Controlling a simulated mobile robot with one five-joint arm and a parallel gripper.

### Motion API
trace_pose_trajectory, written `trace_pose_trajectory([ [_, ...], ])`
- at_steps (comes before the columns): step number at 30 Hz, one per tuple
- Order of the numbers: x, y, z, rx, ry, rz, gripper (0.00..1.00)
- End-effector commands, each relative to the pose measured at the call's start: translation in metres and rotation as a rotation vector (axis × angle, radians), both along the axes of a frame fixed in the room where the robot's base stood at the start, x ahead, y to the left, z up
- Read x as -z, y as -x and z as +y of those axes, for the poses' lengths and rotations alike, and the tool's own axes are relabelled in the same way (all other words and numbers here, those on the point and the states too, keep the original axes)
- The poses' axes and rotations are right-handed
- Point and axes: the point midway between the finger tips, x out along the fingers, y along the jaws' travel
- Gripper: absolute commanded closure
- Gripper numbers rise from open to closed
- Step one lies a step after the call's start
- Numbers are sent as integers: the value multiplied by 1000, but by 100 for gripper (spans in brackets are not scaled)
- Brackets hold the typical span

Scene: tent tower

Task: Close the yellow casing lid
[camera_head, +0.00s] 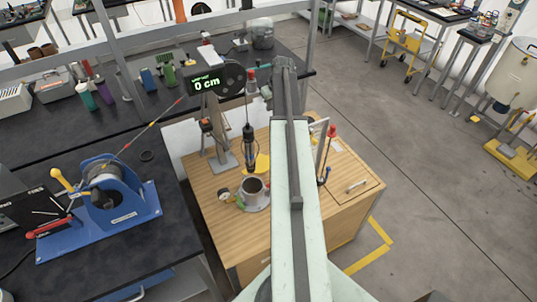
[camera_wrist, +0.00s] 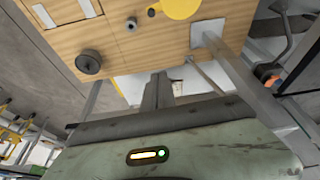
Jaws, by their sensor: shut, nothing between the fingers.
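The yellow casing lid (camera_head: 262,164) shows as a yellow patch behind the grey casing (camera_head: 255,199) on the wooden table. The casing's dark round mouth is uncovered. A black cylindrical tool hangs above the casing and hides part of the lid. In the wrist view the lid (camera_wrist: 184,7) is a yellow disc cut off by the top edge. My gripper (camera_wrist: 157,88) is shut and empty, apart from the lid, with the lid above it in the picture. In the head view my arm reaches past the table's right half, and the fingertips cannot be made out.
The wooden table (camera_head: 228,226) also bears a post with a "0 cm" display (camera_head: 215,84) and a frame with a red knob (camera_head: 332,131). A blue winch (camera_head: 112,197) stands on the left bench.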

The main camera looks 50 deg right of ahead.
Motion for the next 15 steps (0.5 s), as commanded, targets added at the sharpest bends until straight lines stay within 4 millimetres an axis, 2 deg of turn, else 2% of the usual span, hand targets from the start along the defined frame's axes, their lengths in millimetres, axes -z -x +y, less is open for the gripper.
trace_pose_trajectory([
  [1, 43, 0, 0, 0, 0, 0, 100],
  [3, 75, 0, 0, 0, 0, 0, 100],
  [6, 112, 0, 0, 0, 0, 0, 100],
  [10, 137, 0, 0, -1, 0, 0, 100],
  [15, 141, -1, 1, -1, 0, 0, 100],
])
